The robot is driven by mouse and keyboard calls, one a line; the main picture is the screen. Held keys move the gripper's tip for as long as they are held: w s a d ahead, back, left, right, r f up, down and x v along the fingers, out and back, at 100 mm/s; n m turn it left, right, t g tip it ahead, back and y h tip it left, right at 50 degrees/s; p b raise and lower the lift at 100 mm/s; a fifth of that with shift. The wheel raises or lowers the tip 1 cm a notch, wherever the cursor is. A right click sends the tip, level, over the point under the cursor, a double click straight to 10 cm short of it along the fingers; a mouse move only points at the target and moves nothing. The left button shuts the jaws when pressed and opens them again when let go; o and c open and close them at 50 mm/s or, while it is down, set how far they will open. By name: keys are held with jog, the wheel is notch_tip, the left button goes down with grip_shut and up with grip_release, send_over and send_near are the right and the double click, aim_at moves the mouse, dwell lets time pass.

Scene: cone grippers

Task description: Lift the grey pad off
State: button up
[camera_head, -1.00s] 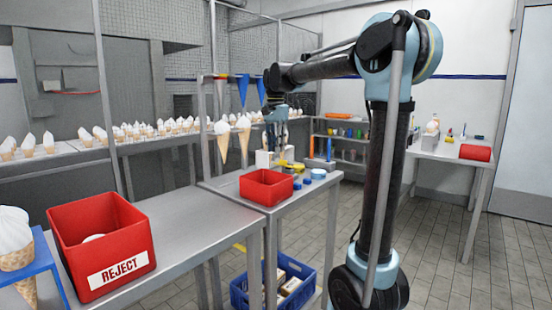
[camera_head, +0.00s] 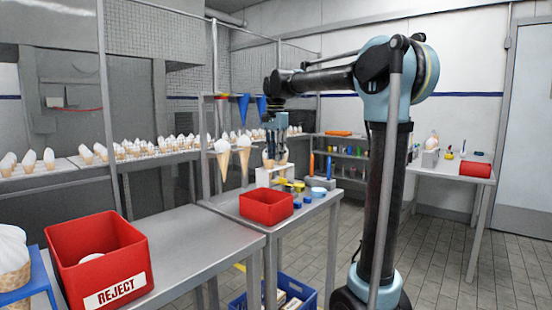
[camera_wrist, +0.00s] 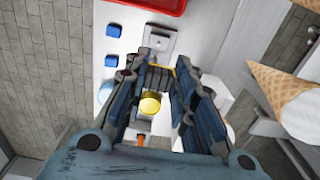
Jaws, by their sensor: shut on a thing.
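My gripper (camera_wrist: 164,72) points down in the wrist view, its blue-grey fingers close together at the tips. The grey pad (camera_wrist: 160,38) shows just beyond the tips as a small light-grey plate with a darker patch. The fingers hide part of what they hold, and the exact contact is hard to see. A yellow round piece (camera_wrist: 150,103) shows between the fingers, lower down. In the head view my gripper (camera_head: 275,142) is above the back of the middle table, and the pad is too small to make out.
A red bin (camera_head: 266,205) stands on the table's front part, with blue pieces (camera_head: 319,192) to its right. Cones (camera_head: 234,160) hang at the left of my gripper; one cone (camera_wrist: 275,85) is close at the right in the wrist view. A red REJECT box (camera_head: 98,262) stands front left.

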jog(key=shift+r, duration=1.05)
